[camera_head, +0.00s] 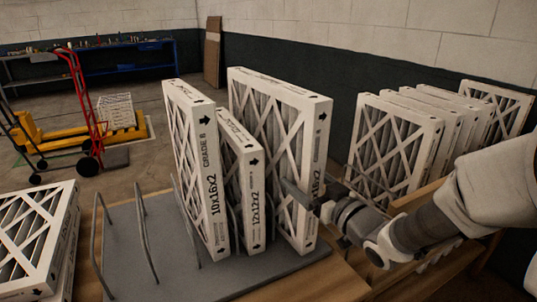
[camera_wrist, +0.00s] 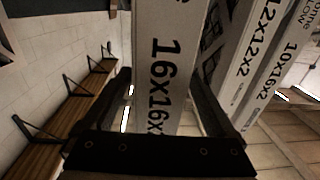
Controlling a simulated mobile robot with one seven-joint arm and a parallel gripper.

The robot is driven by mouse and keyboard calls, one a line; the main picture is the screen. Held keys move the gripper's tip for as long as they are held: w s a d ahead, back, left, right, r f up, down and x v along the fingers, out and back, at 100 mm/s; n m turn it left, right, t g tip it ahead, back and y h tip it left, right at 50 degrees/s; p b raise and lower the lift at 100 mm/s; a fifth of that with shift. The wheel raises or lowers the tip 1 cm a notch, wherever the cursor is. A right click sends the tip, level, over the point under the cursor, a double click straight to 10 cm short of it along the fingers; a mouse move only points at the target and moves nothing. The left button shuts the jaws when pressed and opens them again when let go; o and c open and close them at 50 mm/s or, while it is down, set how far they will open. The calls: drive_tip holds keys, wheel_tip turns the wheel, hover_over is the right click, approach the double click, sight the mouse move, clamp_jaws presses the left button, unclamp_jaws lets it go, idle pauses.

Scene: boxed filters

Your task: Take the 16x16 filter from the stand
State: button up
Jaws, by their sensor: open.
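The 16x16 filter (camera_head: 268,112) stands upright on a grey stand (camera_head: 158,262), the rightmost and largest of three white boxed filters there. Its narrow edge, with "16x16x" on it, fills the middle of the wrist view (camera_wrist: 168,55). My gripper (camera_head: 308,192) is open at this edge. In the wrist view, its dark fingers (camera_wrist: 162,92) lie on either side of the edge. I cannot tell whether either finger touches it. The lower label is partly hidden by my gripper in the head view.
The 12x12x2 filter (camera_head: 240,178) and 10x16x2 filter (camera_head: 191,165) stand left of it. Wire dividers (camera_head: 145,232) rise from the stand's empty left side. More filters stand at right (camera_head: 398,135) and lie at lower left (camera_head: 32,235). A red hand truck (camera_head: 82,95) is behind.

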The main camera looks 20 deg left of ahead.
drive_tip(key=x, duration=0.4)
clamp_jaws()
idle(0.4)
